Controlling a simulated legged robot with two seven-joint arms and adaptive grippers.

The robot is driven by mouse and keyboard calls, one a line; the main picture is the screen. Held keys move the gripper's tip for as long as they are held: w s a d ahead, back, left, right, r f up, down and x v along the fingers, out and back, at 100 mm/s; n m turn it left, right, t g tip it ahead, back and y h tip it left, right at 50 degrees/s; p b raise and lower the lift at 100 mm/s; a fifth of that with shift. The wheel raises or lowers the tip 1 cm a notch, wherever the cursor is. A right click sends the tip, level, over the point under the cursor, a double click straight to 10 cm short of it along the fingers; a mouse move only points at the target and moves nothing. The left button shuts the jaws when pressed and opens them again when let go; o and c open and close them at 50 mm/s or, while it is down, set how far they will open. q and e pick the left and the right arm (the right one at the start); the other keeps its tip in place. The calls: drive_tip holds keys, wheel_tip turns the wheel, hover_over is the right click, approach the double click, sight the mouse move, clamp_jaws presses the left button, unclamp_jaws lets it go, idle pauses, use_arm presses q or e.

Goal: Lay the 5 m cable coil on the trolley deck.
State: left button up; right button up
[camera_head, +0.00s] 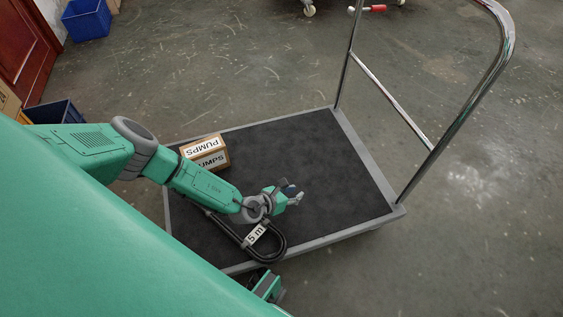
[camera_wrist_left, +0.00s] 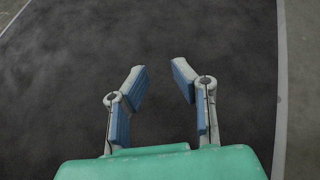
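The 5 m cable coil (camera_head: 281,245) is a black loop with a white "5 m" tag. It lies on the dark trolley deck (camera_head: 330,150) by the near edge, overlapping the grey rim in the picture. My left forearm hides part of it. My left gripper (camera_head: 294,196) is just beyond the coil, over the deck. In the left wrist view the left gripper (camera_wrist_left: 160,78) has its two blue-padded fingers apart, with only bare deck behind them. No fingers of my right gripper can be made out.
A cardboard box marked PUMPS (camera_head: 217,161) stands at the deck's left side. The trolley's chrome handle (camera_head: 487,90) rises at the right. Blue bins (camera_head: 86,20) stand on the floor at the left. The far and right parts of the deck are clear.

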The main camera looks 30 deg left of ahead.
use_arm(q)
drive_tip(key=v, duration=1)
drive_tip(key=shift+s, duration=0.2)
drive_tip(key=shift+a, duration=0.1)
drive_tip(key=shift+r, duration=0.1)
